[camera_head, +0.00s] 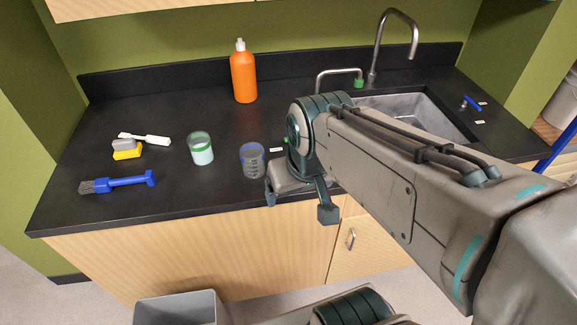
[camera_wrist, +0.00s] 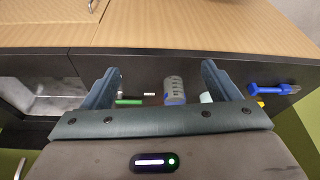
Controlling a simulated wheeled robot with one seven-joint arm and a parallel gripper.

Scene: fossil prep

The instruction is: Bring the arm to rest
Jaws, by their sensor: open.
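My arm reaches out from the right over the front edge of the dark counter (camera_head: 160,205). My gripper (camera_head: 299,204) is at that edge, with its two fingers apart and nothing between them. A clear beaker with blue markings (camera_head: 252,160) stands upright just left of the gripper in the head view. In the wrist view, the same beaker (camera_wrist: 174,90) shows beyond the open fingers (camera_wrist: 160,72). From these views I cannot tell how far the fingers are from the beaker.
A green-banded jar (camera_head: 201,149), a blue brush (camera_head: 118,183), a yellow-and-grey brush (camera_head: 126,149), a white brush (camera_head: 146,139) and an orange bottle (camera_head: 243,73) are on the counter. The sink (camera_head: 420,112) is behind my arm. A grey bin (camera_head: 178,308) stands below in front.

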